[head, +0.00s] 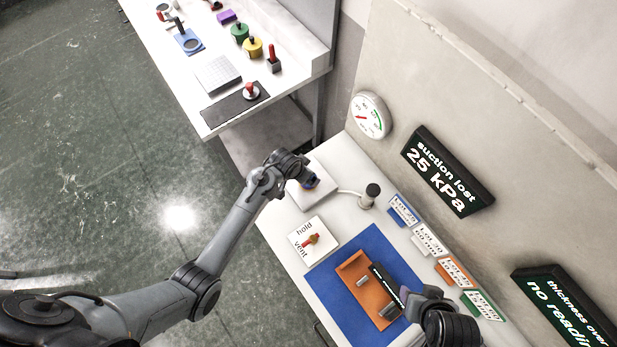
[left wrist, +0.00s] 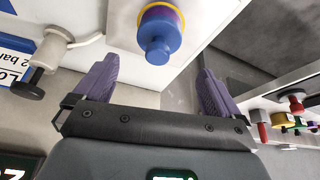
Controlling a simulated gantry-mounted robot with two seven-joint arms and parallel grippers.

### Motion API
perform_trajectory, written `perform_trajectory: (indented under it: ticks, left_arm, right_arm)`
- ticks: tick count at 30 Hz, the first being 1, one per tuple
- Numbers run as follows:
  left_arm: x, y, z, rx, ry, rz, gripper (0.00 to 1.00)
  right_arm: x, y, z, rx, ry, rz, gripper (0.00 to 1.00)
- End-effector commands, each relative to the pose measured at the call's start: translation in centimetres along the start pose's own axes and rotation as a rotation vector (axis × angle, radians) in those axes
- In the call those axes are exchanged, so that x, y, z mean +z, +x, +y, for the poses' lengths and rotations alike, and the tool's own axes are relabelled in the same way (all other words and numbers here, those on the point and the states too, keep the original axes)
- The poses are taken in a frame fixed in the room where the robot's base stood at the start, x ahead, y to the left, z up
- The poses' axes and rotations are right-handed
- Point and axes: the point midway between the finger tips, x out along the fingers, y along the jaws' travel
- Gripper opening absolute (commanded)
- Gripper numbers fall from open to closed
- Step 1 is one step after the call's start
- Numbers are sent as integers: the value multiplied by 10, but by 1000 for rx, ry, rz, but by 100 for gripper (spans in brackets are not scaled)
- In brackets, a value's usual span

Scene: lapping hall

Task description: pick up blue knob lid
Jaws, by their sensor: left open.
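The blue knob lid (left wrist: 158,38) shows in the left wrist view as a round blue knob over a wider purple-blue disc, with a yellow rim behind it. It sits on a white block (left wrist: 205,14). In the head view only a bit of blue (head: 311,183) shows on the white block (head: 322,196), partly hidden by my left gripper (head: 304,174). The purple fingers of my left gripper (left wrist: 160,66) are apart and empty, with the knob just beyond the gap between them. My right gripper (head: 412,302) is over the blue mat; its fingers are not clear.
A blue mat (head: 345,310) holds an orange tray (head: 352,270) with grey pieces and a black bar. A hold/vent switch plate (head: 300,254) and a dark-topped post (head: 369,196) stand near the white block. A side bench (head: 185,83) holds several coloured knobbed items.

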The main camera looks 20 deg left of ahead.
Motion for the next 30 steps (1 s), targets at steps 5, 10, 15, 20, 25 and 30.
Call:
perform_trajectory:
  ticks: [5,10,15,20,25,30]
  left_arm:
    - [1,9,1,-1,0,-1,98]
    - [3,29,4,0,1,-3,98]
    - [4,47,5,-1,0,-2,98]
    - [4,54,5,-2,-1,-1,98]
    - [4,54,5,-2,0,-1,98]
    - [4,54,5,-1,0,-1,81]
  right_arm:
    - [0,0,-2,-4,4,1,53]
    - [-1,-1,-2,-7,7,1,53]
    - [0,1,-3,-8,7,1,53]
    - [0,2,-3,-7,7,1,53]
    - [0,2,-2,-5,4,0,53]
    - [1,2,0,-1,-1,-1,53]
